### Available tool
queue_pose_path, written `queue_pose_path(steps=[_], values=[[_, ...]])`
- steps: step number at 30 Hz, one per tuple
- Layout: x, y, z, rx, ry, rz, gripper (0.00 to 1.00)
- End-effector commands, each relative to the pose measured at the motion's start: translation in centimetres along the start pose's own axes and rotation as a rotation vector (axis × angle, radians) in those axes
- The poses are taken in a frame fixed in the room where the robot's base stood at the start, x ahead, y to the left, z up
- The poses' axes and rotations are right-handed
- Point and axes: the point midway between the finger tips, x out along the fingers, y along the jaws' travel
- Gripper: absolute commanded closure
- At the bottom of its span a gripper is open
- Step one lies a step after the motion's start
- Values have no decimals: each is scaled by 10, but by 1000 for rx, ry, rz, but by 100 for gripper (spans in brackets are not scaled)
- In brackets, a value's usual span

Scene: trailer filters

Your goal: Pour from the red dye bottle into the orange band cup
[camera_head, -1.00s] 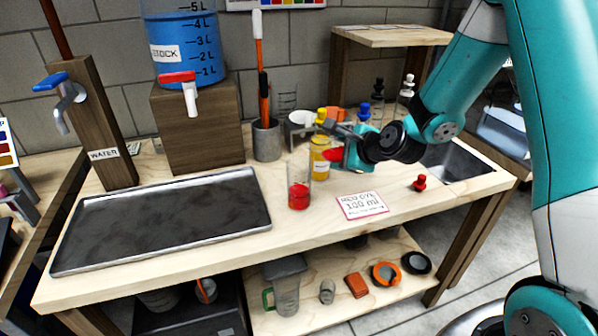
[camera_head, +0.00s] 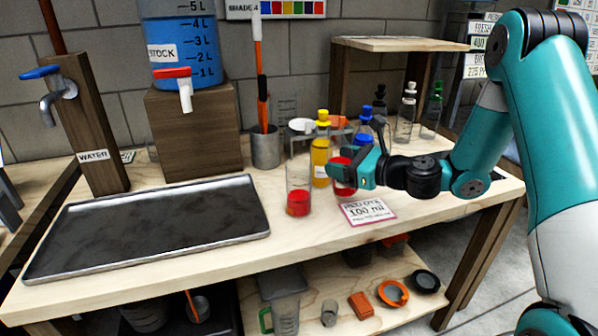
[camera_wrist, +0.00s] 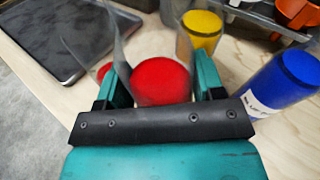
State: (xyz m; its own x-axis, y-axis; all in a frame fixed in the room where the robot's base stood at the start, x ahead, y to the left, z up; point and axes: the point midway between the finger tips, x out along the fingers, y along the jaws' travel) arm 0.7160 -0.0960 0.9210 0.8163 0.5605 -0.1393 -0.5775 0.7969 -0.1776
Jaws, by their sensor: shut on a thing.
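The red dye bottle (camera_head: 344,189) is clear glass with red liquid. My gripper (camera_head: 349,172) is shut on it, and it looks about upright just behind the red dye card (camera_head: 367,211). In the wrist view the bottle (camera_wrist: 160,82) shows between the two fingers (camera_wrist: 160,92). A tall clear vessel (camera_head: 298,178) with red liquid in its bottom stands on the bench to the left of the bottle, apart from it. I cannot make out an orange band on it. I cannot tell whether the held bottle touches the bench.
A yellow bottle (camera_head: 320,160) stands close behind, and a blue bottle (camera_wrist: 283,82) is right of my gripper in the wrist view. A dark tray (camera_head: 150,225) fills the bench's left. Dark, white and green-stoppered bottles stand farther back right. The bench front is clear.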

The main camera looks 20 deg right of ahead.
Motion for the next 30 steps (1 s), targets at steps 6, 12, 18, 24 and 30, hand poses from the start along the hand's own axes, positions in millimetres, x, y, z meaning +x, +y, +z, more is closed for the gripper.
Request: queue_pose_path(steps=[6,12,18,24,30], values=[[0,-1,-10,125,-106,-2,73],[0,-1,-9,155,-128,-1,73],[-1,-1,-7,172,-140,0,73],[-3,-3,6,178,-143,0,73],[-6,-8,32,178,-143,0,73]])
